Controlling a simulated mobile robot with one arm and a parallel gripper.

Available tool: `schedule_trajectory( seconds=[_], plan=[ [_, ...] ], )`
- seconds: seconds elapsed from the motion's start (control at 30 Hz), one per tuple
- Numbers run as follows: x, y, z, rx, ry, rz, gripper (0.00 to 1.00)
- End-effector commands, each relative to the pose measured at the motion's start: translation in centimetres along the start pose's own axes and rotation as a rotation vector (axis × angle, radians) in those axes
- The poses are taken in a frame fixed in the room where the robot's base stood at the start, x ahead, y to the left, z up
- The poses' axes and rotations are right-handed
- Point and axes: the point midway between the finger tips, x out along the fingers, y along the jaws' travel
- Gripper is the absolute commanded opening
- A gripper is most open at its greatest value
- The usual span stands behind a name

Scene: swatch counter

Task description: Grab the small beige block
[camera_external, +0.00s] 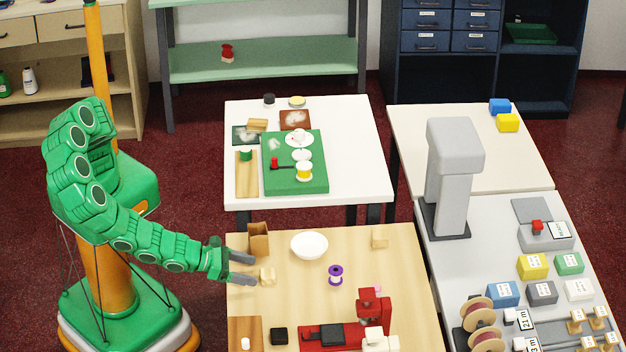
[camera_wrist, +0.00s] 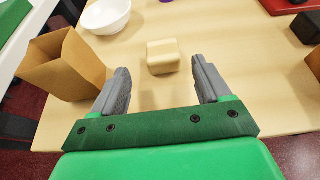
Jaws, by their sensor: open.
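A small beige block (camera_external: 267,276) sits on the light wooden table near its left edge. In the wrist view the block (camera_wrist: 163,57) lies ahead of and roughly between my fingertips, with clear space on both sides. My gripper (camera_external: 255,269) is open and empty, low over the table's left edge and pointing right at the block. Its two grey fingers show in the wrist view (camera_wrist: 160,70). Whether the fingertips are at the block's height is hard to tell. A second beige block (camera_external: 380,238) sits at the table's far right.
An open brown box (camera_external: 259,243) stands close beside my gripper, left of the fingers in the wrist view (camera_wrist: 62,75). A white bowl (camera_external: 309,245), a purple spool (camera_external: 336,276), a black block (camera_external: 279,336) and a red machine (camera_external: 374,307) share the table.

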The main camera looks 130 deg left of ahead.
Motion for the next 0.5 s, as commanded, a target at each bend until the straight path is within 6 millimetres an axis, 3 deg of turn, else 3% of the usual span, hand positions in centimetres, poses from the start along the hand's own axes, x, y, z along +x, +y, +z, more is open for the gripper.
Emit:
schedule_trajectory(
  seconds=[0.5],
  plan=[
    [4.2, -0.5, 0.2, 0.0, 0.0, 0.001, 0.77]
  ],
)
